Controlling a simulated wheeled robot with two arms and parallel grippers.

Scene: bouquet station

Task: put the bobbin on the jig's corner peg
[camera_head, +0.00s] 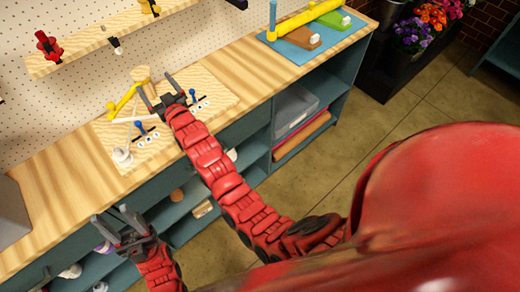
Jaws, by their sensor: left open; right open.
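A tan, flared piece (140,73), which may be the bobbin, stands at the back of the worktop by the pegboard. A yellow bar (124,101) slants just below it. The pale wooden board (145,154), probably the jig, carries small blue-topped fittings and a white round piece (122,157) at its near left corner. I cannot make out a bare corner peg. My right gripper (161,89) is open over the board, its left fingertip close to the tan piece; contact cannot be told. My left gripper (111,215) is open and empty in front of the worktop edge.
A blue mat (318,42) with a yellow bar and blocks lies at the right end of the worktop. A grey bin (10,212) stands at the left. A wall shelf (85,45) holds small items. Bare worktop (60,190) lies left of the board.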

